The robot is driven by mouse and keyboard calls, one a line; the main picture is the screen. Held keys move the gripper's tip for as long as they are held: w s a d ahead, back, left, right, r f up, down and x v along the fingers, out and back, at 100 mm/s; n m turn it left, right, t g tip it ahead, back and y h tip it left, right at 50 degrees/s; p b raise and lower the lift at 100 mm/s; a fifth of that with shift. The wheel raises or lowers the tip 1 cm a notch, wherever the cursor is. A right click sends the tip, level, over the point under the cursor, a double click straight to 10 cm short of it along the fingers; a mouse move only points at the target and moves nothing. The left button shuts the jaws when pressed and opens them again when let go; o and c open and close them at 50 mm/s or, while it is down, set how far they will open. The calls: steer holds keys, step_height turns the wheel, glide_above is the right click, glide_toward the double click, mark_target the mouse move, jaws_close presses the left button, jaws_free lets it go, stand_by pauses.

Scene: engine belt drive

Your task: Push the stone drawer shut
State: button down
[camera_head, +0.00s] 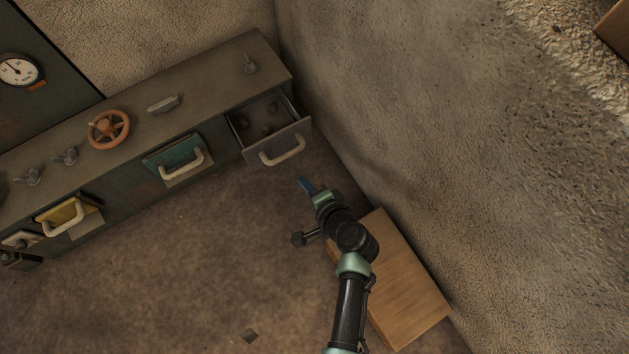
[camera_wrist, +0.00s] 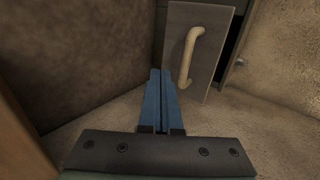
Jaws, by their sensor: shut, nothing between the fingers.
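The stone drawer (camera_head: 277,143) is the grey one at the right end of the long cabinet in the head view. It is pulled out, and several dark small things lie inside it. Its grey front and pale handle (camera_head: 283,151) face my arm. The drawer front (camera_wrist: 201,27) and the handle (camera_wrist: 189,57) also show in the wrist view, just beyond my fingertips. My gripper (camera_head: 306,184) has blue fingers, shut and empty, a short way in front of the drawer. In the wrist view my gripper (camera_wrist: 160,73) points towards the drawer's front near the handle; I cannot tell whether they touch.
A teal drawer (camera_head: 180,157) and a yellow drawer (camera_head: 68,214) sit further left in the cabinet. An orange valve wheel (camera_head: 108,129) lies on the cabinet top (camera_head: 205,88). A wooden box (camera_head: 405,285) stands right of my arm, against the rough wall (camera_head: 410,130). Floor left of my arm is mostly clear.

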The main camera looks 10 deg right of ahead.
steer(key=shift+w+a+f+b, duration=0.1)
steer(key=shift+w+a+b, duration=0.25)
steer(key=shift+w, duration=0.5)
steer(key=shift+w+a+f+b, duration=0.1)
steer(key=shift+w+a+b, duration=0.25)
steer(key=shift+w, duration=0.55)
steer(key=shift+w+a+b, duration=0.25)
steer(key=shift+w+a, duration=0.15)
steer(key=shift+w, duration=0.45)
